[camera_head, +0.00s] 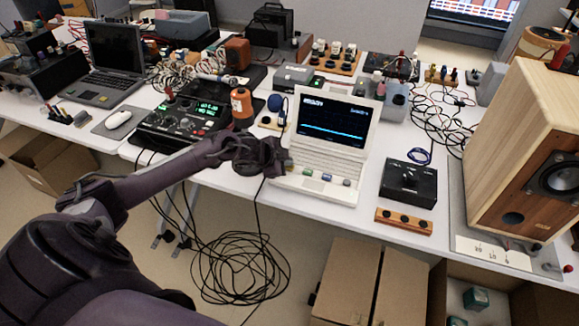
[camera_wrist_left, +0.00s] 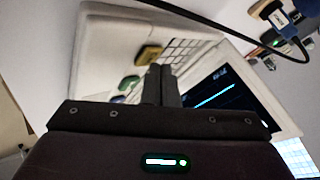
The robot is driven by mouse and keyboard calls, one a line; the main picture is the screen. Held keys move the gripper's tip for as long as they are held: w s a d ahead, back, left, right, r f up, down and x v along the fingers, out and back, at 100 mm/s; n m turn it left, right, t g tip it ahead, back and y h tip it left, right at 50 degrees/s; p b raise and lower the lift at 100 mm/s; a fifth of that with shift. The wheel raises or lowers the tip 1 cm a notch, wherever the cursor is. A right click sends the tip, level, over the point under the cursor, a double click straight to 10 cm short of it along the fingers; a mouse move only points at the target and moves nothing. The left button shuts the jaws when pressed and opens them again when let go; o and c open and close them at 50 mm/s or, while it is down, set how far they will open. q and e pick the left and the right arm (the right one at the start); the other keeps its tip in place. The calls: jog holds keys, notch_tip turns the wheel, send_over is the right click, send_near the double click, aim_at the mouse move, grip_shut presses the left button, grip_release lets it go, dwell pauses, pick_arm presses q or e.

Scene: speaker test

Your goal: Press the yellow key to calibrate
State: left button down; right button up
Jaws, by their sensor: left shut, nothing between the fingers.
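The white laptop-like instrument (camera_head: 315,158) stands open on the table, with a dark screen (camera_head: 332,122) showing a blue trace. A row of coloured keys lies along its front edge. The yellow key (camera_wrist_left: 148,54) shows in the left wrist view, just beside the tips of my left gripper (camera_wrist_left: 160,70). The green key (camera_wrist_left: 128,83) is next to it. In the head view my left gripper (camera_head: 285,164) is at the instrument's front left corner and hides most of the yellow key. Its fingers are shut and empty. I cannot tell whether they touch the key. My right gripper is not in view.
A black box (camera_head: 408,183) and a wooden strip with black knobs (camera_head: 403,221) lie right of the instrument. A large wooden speaker (camera_head: 527,150) stands far right. An orange bottle (camera_head: 241,103) and a black mixer (camera_head: 180,122) are left.

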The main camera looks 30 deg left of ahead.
aim_at(287, 168)
pick_arm(q)
jog(key=shift+f, duration=0.45)
jog(key=shift+r, duration=0.1)
dwell(0.4)
jog(key=shift+r+p, duration=0.7)
jog(key=shift+r, duration=0.1)
notch_tip(287, 168, up, 5)
jog(key=p, duration=0.5)
jog(key=shift+r, duration=0.1)
jog(key=shift+d, duration=0.1)
dwell(0.5)
